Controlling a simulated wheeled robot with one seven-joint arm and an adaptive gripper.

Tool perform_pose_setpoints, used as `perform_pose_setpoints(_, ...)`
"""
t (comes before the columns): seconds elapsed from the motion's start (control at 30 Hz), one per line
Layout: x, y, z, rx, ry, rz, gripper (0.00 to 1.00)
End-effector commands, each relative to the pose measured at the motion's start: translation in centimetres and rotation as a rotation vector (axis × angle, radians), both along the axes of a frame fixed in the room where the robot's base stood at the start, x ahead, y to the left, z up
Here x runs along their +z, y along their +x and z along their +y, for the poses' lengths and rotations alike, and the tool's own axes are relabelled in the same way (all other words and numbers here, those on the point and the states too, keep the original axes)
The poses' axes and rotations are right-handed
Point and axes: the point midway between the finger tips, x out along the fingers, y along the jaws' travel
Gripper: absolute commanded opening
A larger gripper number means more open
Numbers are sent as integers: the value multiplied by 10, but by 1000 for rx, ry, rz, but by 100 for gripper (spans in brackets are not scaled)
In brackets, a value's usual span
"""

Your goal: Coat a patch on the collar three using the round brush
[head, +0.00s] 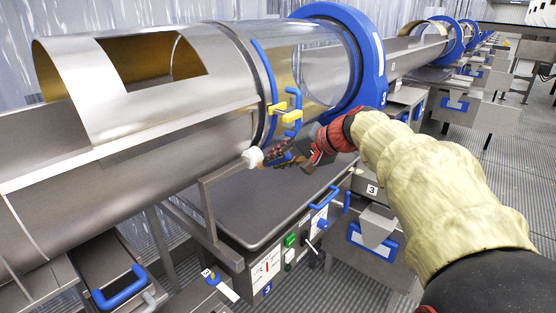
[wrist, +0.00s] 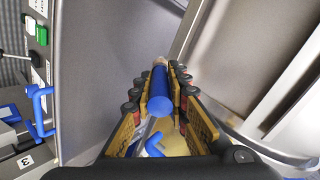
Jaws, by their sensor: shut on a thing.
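The round brush shows a white round head (head: 252,157) in the head view, close to the underside of the steel drum; I cannot tell if it touches. In the wrist view its blue handle (wrist: 160,85) lies between my fingers, with the blunt blue end toward the camera. My gripper (head: 277,156) is shut on the handle, below the drum; it also shows in the wrist view (wrist: 160,75). Collar three (head: 372,55) is the large blue ring marked 3, around the drum to the right of and above my gripper.
A clear drum section with yellow latches (head: 287,108) and a blue handle is left of the collar. Below stands a steel cabinet (head: 270,200) with a green button (head: 290,240) and blue handles. More drums with blue collars (head: 452,38) recede at the back right.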

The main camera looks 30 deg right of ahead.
Motion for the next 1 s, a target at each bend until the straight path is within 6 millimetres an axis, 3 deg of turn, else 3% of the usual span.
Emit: perform_pose_setpoints(1.0, 0, 14, 5, 0, 0, 0, 0)
